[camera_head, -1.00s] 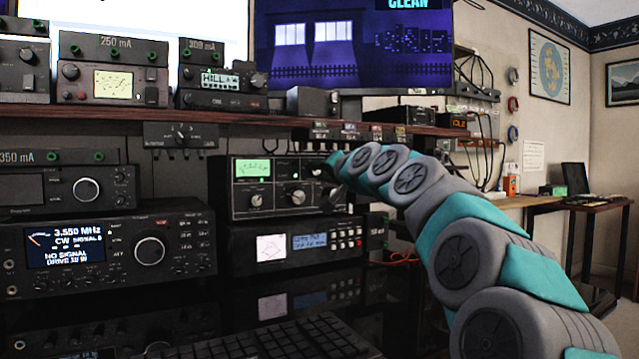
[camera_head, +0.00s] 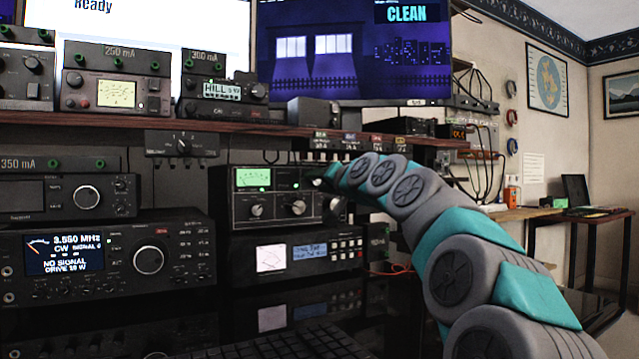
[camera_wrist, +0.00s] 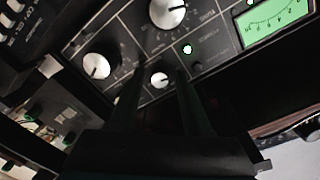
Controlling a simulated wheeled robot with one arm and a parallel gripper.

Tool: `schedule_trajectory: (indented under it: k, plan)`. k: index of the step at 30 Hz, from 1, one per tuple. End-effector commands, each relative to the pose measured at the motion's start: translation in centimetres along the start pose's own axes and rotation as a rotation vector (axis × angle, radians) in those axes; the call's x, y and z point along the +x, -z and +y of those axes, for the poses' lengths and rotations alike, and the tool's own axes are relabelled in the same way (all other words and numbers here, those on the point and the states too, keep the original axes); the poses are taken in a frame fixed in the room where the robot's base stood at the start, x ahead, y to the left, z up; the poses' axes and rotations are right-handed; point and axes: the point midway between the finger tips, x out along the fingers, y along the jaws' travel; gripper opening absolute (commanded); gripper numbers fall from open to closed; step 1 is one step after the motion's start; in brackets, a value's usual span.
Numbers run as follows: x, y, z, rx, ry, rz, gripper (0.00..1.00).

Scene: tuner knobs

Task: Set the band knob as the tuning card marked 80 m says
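The tuner (camera_head: 230,208) is a black box with a lit green meter (camera_head: 253,178) and silver knobs, left of my arm in the head view. In the wrist view it appears turned, with its meter (camera_wrist: 275,20) at the upper right. Two large silver knobs (camera_wrist: 97,66) and (camera_wrist: 167,12) and one small silver knob (camera_wrist: 160,80) show there. My gripper (camera_wrist: 160,72) is open, its dark fingers on either side of the small knob with gaps. The labels are too blurred to tell which is the band knob. Small cards (camera_head: 350,138) hang on the shelf edge, unreadable.
A radio (camera_head: 105,255) showing 3.550 MHz stands left of the tuner. A box with a small screen (camera_head: 305,252) is under the tuner. The shelf (camera_head: 230,127) runs above, with meters on it. A monitor (camera_head: 350,50) reads CLEAN. A keyboard (camera_head: 290,343) lies in front.

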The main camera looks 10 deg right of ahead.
Motion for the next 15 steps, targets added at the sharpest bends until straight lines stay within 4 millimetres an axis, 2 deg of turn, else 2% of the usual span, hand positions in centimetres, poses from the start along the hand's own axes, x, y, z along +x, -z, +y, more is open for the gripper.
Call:
schedule_trajectory:
  k: [3,15]
  plan:
    - [-0.03,0.06,-0.02,0.0,0.0,0.001,0.6]
    - [-0.56,0.18,-0.08,0.001,0.001,0.003,0.6]
